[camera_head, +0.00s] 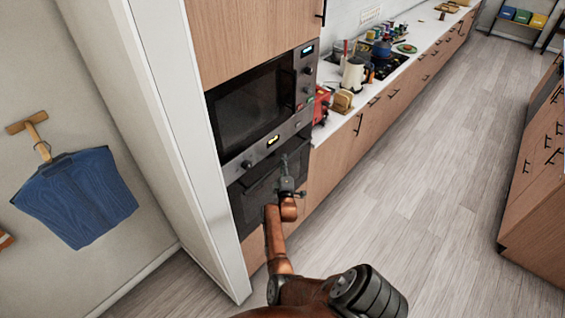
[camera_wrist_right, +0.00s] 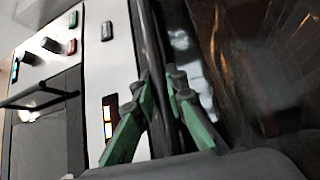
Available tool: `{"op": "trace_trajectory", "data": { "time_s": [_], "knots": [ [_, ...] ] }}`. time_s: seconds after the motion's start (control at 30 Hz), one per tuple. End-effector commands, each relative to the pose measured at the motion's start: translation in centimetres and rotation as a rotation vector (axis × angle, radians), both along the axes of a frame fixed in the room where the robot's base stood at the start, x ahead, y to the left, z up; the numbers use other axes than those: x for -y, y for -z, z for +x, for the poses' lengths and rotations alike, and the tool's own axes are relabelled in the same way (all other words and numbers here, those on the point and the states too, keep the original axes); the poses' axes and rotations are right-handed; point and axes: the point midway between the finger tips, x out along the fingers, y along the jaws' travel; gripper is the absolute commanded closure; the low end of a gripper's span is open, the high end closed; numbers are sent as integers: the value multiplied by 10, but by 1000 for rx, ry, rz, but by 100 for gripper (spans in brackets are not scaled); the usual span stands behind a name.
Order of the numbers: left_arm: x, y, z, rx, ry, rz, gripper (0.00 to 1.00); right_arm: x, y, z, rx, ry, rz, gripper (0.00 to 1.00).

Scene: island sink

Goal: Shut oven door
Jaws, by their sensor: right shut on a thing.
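The oven (camera_head: 274,149) is built into the tall wooden cabinet, below a microwave. Its dark glass door (camera_head: 246,209) looks flush or nearly flush with the front; I cannot tell whether a small gap remains. My right gripper (camera_head: 285,165) is at the upper part of this door. In the right wrist view its green-sided fingers (camera_wrist_right: 162,88) stand on either side of the dark bar of the door handle (camera_wrist_right: 150,45) and are shut on it. The arm hides part of the door. My left gripper is not in view.
The microwave (camera_head: 255,105) sits above the oven. A white wall panel (camera_head: 178,130) stands close on the left, with a blue garment (camera_head: 78,198) on a hanger beyond. A counter with kitchen items runs back right. The wooden floor (camera_head: 400,180) is clear up to the island (camera_head: 538,175).

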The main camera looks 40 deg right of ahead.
Motion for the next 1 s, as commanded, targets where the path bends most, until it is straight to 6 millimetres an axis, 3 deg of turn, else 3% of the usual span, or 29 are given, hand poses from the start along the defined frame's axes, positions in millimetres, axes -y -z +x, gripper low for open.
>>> {"op": "trace_trajectory", "data": {
  "time_s": [0.23, 0.27, 0.5, 0.83, 1.0],
  "knots": [
    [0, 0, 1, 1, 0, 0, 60, -1, -6, 5, 6, -6, -5, 100],
    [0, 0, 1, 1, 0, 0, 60, -1, -7, 6, 6, -6, -5, 88],
    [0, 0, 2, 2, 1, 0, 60, -1, -5, 4, 4, -5, -4, 71],
    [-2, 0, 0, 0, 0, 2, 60, -3, -2, 1, 3, -4, -1, 70],
    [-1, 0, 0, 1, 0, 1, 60, -18, 2, -16, 2, -4, 0, 70]
  ]
}}
